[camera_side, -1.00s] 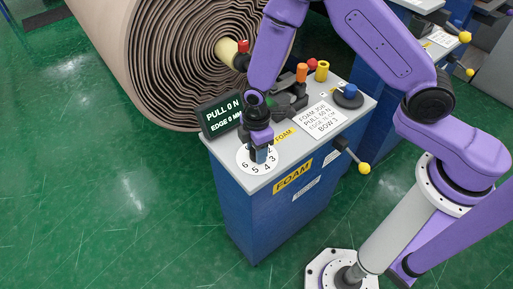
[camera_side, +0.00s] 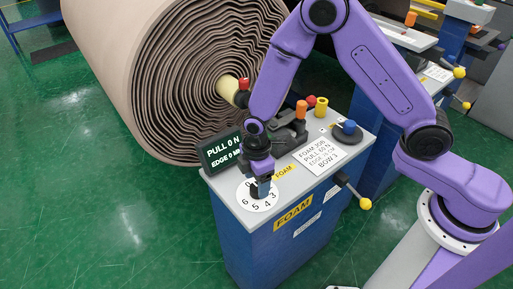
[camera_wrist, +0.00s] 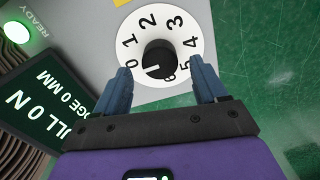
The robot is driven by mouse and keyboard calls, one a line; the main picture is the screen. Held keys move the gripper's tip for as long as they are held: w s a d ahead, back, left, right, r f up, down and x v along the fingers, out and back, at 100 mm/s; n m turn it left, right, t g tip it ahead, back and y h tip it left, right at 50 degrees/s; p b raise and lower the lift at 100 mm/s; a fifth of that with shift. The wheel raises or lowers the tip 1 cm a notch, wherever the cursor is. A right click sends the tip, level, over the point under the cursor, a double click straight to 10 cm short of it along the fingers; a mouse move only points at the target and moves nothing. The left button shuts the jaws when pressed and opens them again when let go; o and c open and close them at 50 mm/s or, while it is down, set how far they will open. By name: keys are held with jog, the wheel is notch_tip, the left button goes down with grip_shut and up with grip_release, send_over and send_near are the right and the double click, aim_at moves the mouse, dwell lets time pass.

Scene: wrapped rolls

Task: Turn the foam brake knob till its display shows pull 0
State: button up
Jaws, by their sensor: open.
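The foam brake knob (camera_wrist: 160,52) is black with a white pointer line, on a white dial (camera_wrist: 183,28) numbered 0 to 6. In the wrist view its line points toward the 0. The display (camera_side: 222,149) reads PULL 0 N and EDGE 0 MM; it also shows, partly cut off, in the wrist view (camera_wrist: 40,105). My gripper (camera_wrist: 161,66) is open, with one finger on each side of the knob and gaps visible between fingers and knob. In the side view my gripper (camera_side: 262,187) is over the dial and mostly hides the knob.
The FOAM console (camera_side: 255,240) carries a card (camera_side: 320,153), a blue knob (camera_side: 348,128), an orange knob (camera_side: 301,109) and a yellow-ended lever (camera_side: 364,203). A large foam roll (camera_side: 165,80) stands behind it. A green READY lamp (camera_wrist: 18,32) is lit. Green floor is clear at left.

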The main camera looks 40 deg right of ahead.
aim_at(256, 187)
notch_tip(256, 187, up, 15)
dwell(0.4)
jog(key=s+d+r+m, duration=0.1)
jog(key=s+d+r, duration=0.1)
jog(key=s+d, duration=0.3)
jog(key=s+d+r+m, duration=0.1)
jog(key=s+d, duration=0.4)
jog(key=s, duration=0.6)
jog(key=s+d+r+m, duration=0.1)
jog(key=s+d+r, duration=0.1)
jog(key=s+d, duration=0.3)
jog(key=s, duration=0.3)
jog(key=shift+s+r, duration=0.15)
jog(key=shift+r, duration=0.15)
